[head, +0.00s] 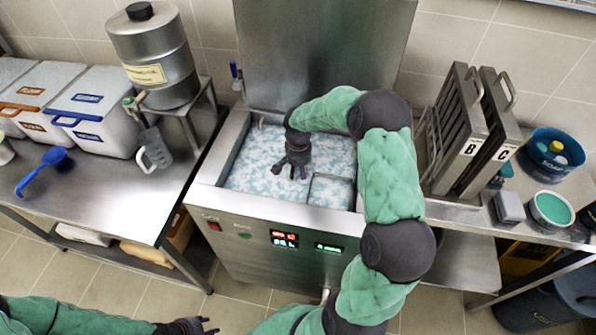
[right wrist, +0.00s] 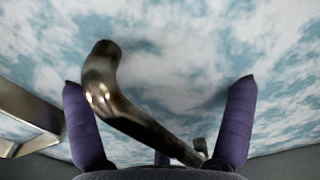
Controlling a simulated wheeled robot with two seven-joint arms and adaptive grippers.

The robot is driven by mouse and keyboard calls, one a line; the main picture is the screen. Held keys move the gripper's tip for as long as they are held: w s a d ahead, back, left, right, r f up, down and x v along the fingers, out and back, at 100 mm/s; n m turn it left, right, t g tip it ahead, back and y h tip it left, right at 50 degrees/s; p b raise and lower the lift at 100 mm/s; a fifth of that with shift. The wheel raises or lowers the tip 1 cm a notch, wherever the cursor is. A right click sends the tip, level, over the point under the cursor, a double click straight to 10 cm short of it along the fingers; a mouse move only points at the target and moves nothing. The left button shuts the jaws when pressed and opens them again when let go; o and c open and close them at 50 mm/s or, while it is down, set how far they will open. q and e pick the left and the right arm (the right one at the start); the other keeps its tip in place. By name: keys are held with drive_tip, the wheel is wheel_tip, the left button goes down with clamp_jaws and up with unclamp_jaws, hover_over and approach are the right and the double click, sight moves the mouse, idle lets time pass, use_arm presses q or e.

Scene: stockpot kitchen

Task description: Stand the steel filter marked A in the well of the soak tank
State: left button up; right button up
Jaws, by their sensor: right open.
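The soak tank (head: 207,195) is a steel box filled with foamy blue-white liquid. A small rectangular steel-rimmed compartment (head: 331,178) shows at the tank's front right. My right gripper (head: 292,172) is over the foam, left of this compartment, with its fingers apart. In the right wrist view, a bent metal handle (right wrist: 103,80) rises between the open fingers, not gripped. No A mark is visible, and I cannot tell whether this handle belongs to filter A; anything under the foam is hidden. My left gripper (head: 208,325) is open and empty at the bottom edge of the head view.
Steel filters marked B (head: 456,140) and C (head: 497,140) stand in a rack on the right counter. A blue tub (head: 553,150) and a teal-filled bowl (head: 551,209) sit beside them. The left counter holds a jug (head: 154,150), a steel urn (head: 155,60) and white bins (head: 100,110).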

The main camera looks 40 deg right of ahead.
drive_tip(key=shift+s+f, duration=0.1)
wheel_tip(320, 180, up, 12)
idle(0.5)
